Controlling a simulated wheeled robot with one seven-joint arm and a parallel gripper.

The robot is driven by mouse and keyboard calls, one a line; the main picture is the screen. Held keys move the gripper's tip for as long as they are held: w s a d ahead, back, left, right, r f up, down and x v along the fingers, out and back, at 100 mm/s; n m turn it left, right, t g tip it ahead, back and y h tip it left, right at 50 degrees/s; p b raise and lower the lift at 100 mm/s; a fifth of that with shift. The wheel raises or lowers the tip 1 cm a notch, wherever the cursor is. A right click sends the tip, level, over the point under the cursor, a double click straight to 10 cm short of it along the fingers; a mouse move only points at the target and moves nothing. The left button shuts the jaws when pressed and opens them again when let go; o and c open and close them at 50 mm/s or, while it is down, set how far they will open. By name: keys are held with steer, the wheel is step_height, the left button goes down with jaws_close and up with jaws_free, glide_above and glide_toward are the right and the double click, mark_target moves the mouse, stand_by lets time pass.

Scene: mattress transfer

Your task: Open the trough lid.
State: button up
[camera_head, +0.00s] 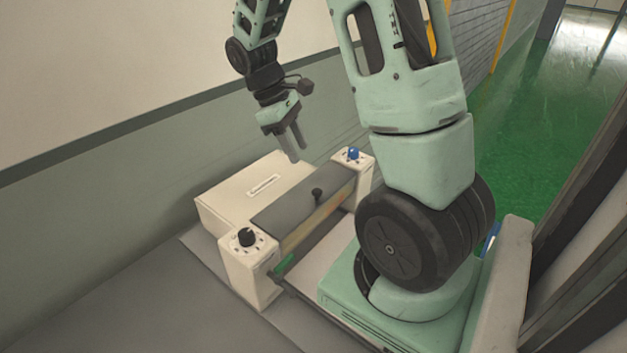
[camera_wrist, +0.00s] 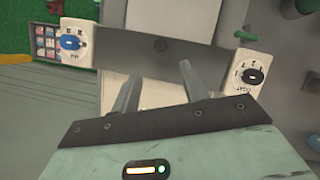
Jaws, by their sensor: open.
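The trough lid (camera_head: 290,201) is a dark grey panel lying across the front of a cream machine (camera_head: 222,200).
A black dial (camera_head: 246,237) sits on the machine's left post and a blue dial (camera_head: 353,153) on its right post. A wall (camera_head: 110,180) runs close behind the machine. Green floor (camera_head: 545,110) lies open at the right. The grey surface (camera_head: 130,300) at the front left is clear.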

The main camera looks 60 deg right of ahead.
mark_target(317, 190)
steer(key=p+x, duration=0.1)
steer(key=x, duration=1)
steer(key=shift+w+p, duration=0.1)
steer(key=shift+p, duration=0.25)
jaws_close()
